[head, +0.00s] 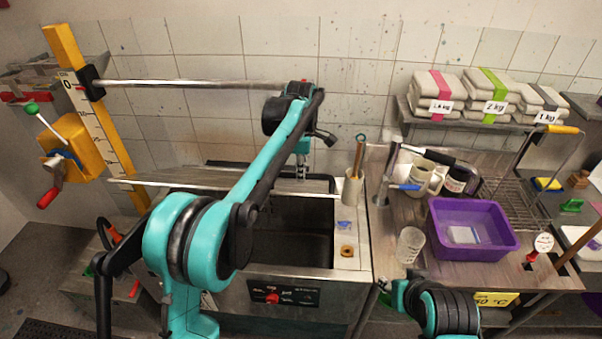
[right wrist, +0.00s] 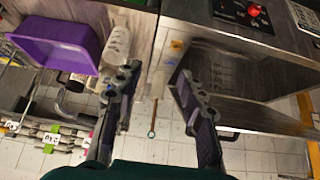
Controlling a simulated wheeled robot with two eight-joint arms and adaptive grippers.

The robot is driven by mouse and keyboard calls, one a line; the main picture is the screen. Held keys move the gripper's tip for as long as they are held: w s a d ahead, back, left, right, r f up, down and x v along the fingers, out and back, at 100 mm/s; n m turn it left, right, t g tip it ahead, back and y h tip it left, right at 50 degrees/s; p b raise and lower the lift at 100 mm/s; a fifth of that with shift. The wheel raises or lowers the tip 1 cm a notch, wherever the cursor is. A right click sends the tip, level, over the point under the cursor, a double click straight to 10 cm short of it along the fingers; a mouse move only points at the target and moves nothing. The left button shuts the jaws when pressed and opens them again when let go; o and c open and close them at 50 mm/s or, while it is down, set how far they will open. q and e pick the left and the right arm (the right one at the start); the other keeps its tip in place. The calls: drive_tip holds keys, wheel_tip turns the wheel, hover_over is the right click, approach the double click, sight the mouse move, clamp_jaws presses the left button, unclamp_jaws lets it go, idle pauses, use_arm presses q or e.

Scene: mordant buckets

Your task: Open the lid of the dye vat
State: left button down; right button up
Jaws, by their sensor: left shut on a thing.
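The dye vat is a steel tank with a dark hollow (head: 290,240) in the middle of the head view. Its front panel (head: 275,294) carries a red knob. A dark panel that looks like the lid (head: 270,181) stands tilted up at the vat's back edge, partly hidden by my left arm. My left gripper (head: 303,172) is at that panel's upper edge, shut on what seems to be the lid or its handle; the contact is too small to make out. The vat also shows in the right wrist view (right wrist: 240,75). There my right gripper (right wrist: 158,82) is open and empty.
A purple tub (head: 470,252), a clear beaker (head: 410,245) and mugs (head: 425,178) stand on the right bench. A holder with sticks (head: 353,187) is on the vat's right ledge. A yellow ruler post (head: 95,115) with a metal bar stands at left.

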drive_tip(key=shift+w, duration=0.1)
drive_tip(key=c, duration=0.8)
drive_tip(key=shift+w+a+n, duration=0.25)
drive_tip(key=shift+w+n, duration=0.05)
drive_tip(key=shift+n, duration=0.4)
clamp_jaws()
drive_tip(key=w+a+n+t+h, duration=0.2)
drive_tip(key=w+a+n, duration=0.85)
drive_tip(key=n, duration=0.75)
drive_tip(key=a+f+n+t+y, duration=0.2)
drive_tip(key=a+n+t, duration=0.2)
drive_tip(key=a+n, duration=1.4)
drive_tip(key=w+m, duration=0.1)
drive_tip(key=w, duration=1)
drive_tip(key=shift+w+a+f, duration=0.15)
drive_tip(key=shift+w+a, duration=0.1)
drive_tip(key=shift+a, duration=0.1)
